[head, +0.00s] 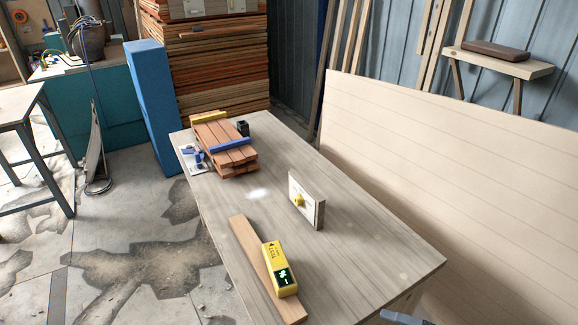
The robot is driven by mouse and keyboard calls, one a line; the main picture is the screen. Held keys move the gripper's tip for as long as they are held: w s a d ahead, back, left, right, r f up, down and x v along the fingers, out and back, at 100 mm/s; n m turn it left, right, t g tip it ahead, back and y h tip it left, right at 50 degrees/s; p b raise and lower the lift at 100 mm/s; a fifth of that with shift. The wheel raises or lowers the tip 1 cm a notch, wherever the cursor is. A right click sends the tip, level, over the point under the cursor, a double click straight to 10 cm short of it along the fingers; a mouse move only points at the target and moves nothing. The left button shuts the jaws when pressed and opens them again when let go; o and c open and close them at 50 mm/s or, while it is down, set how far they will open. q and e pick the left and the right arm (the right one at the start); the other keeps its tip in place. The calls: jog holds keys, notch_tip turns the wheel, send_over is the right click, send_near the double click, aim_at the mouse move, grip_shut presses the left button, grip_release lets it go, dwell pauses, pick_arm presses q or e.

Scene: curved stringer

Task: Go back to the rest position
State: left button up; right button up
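A long wooden strip (246,245) lies on the workbench (350,262) near its front left edge. A yellow device (277,262) with a dark panel and green marks rests on the strip. A small upright board (315,204) with a yellow knob (299,200) stands near the middle of the bench. A grey-blue tip (402,318) shows at the bottom edge, right of the bench; it seems to be part of my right gripper, and its fingers cannot be made out. It is apart from everything on the bench. My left gripper is out of view.
A stack of reddish slats (226,150) with a yellow bar and a blue bar lies at the bench's far end, beside a small black item (243,128). A large pale panel (450,180) leans at the right. A blue column (153,105) stands behind. The bench's right side is clear.

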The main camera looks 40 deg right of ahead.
jog(key=w+a+n+g+h, duration=0.2)
jog(key=w+a+n+g, duration=0.1)
jog(key=a+g, duration=0.2)
jog(key=w+a+r+n+g+h, duration=0.1)
jog(key=w+a+n+g+h, duration=0.1)
jog(key=w+a+n+g, duration=0.2)
jog(key=w+a+r+n+g+h, duration=0.1)
jog(key=w+a+n+g, duration=0.3)
jog(key=a, duration=0.5)
jog(key=shift+w+r+g+h, duration=0.15)
jog(key=shift+g+h, duration=0.35)
jog(key=shift+g, duration=0.7)
jog(key=w+a+r+n+t+h, duration=0.1)
jog(key=w+a+r+n+t, duration=0.1)
jog(key=a, duration=0.5)
notch_tip(320, 180, up, 2)
jog(key=shift+w+r+n+t, duration=0.1)
jog(key=shift+w+n+t, duration=0.2)
jog(key=shift+w+t, duration=0.35)
jog(key=shift+w+d, duration=0.1)
jog(key=shift+d, duration=0.1)
jog(key=shift+a, duration=0.15)
jog(key=shift+c, duration=0.4)
